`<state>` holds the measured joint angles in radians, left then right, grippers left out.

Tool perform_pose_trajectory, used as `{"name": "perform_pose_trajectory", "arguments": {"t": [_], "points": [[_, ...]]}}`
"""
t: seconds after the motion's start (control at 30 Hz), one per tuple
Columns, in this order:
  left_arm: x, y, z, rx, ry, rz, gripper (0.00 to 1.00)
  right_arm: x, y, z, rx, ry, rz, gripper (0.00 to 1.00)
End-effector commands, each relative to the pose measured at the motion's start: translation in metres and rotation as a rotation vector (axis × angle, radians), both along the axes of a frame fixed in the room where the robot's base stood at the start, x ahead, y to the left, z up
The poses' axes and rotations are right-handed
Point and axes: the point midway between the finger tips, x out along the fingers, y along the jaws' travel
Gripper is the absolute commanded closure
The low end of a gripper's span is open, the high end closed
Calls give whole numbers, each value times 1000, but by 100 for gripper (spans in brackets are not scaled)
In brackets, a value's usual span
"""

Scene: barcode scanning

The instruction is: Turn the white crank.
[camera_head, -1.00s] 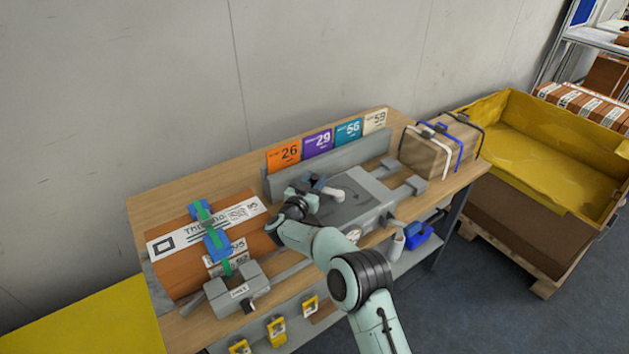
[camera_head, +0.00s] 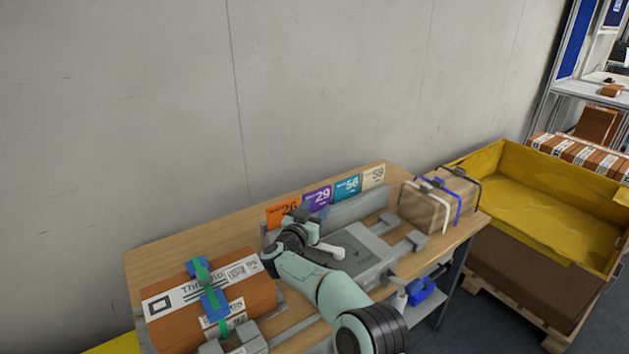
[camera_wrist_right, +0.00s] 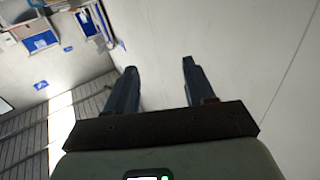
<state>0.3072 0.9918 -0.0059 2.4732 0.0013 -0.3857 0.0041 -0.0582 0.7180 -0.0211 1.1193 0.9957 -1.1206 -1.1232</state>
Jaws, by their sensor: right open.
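The white crank (camera_head: 331,251) is a short pale handle on top of a grey box-like device (camera_head: 362,262) on the wooden bench. My right gripper (camera_head: 304,211) is above and to the left of the crank in the head view, apart from it, in front of the number cards. Its dark fingers are spread in the right wrist view (camera_wrist_right: 158,78), with nothing between them. My right forearm covers part of the device's left side. The left gripper is not in view.
A brown parcel with green and blue straps (camera_head: 215,298) lies at the bench's left. A strapped box (camera_head: 430,208) sits at the right end. Coloured number cards (camera_head: 347,188) stand behind the device. A yellow-lined crate (camera_head: 540,205) is beyond the bench's right end.

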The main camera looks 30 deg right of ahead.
Motion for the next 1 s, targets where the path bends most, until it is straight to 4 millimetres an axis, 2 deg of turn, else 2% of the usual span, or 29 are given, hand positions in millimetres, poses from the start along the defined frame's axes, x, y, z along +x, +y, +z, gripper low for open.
{"name": "perform_pose_trajectory", "arguments": {"t": [0.03, 0.2, 0.4, 0.57, 0.83, 0.87, 1.0], "points": [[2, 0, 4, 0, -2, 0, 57, 0, 0, 17, 0, -6, 1, 46], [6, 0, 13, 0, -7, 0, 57, 0, 0, 57, 1, -7, 0, 46], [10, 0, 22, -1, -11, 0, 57, 1, 0, 88, 0, -4, 1, 46], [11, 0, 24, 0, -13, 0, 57, 0, 0, 98, 1, -3, 0, 46], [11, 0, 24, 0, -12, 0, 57, 0, 0, 98, 0, -1, 0, 46], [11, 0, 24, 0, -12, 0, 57, 0, 0, 98, 0, -1, 0, 50], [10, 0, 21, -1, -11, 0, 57, 0, 9, 91, 4, 3, 9, 95]]}}
